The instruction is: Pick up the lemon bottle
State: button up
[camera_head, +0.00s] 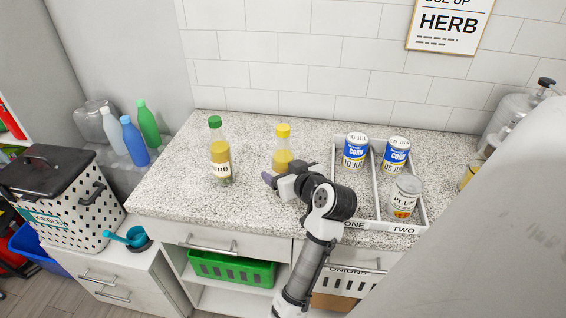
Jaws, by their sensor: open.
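A bottle with a yellow cap and yellow contents (283,150), likely the lemon bottle, stands upright on the speckled counter (245,205). Its lower part is hidden behind my gripper (270,180), and no label on it can be read. My gripper is at the front of this bottle, low over the counter, with its fingers pointing left. Its jaws are open; whether they touch the bottle cannot be told.
Tiled wall bounds the back.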

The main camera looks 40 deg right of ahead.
jog(key=shift+w+d+f, duration=0.15)
jog(key=shift+w+f, duration=0.15)
jog(key=shift+w, duration=0.25)
jog(key=shift+r, duration=0.1)
jog(key=c, duration=1.2)
jog(key=shift+r, duration=0.15)
notch_tip(320, 180, up, 20)
jog(key=b, duration=0.3)
send_over(283, 127)
jog(key=shift+f, duration=0.2)
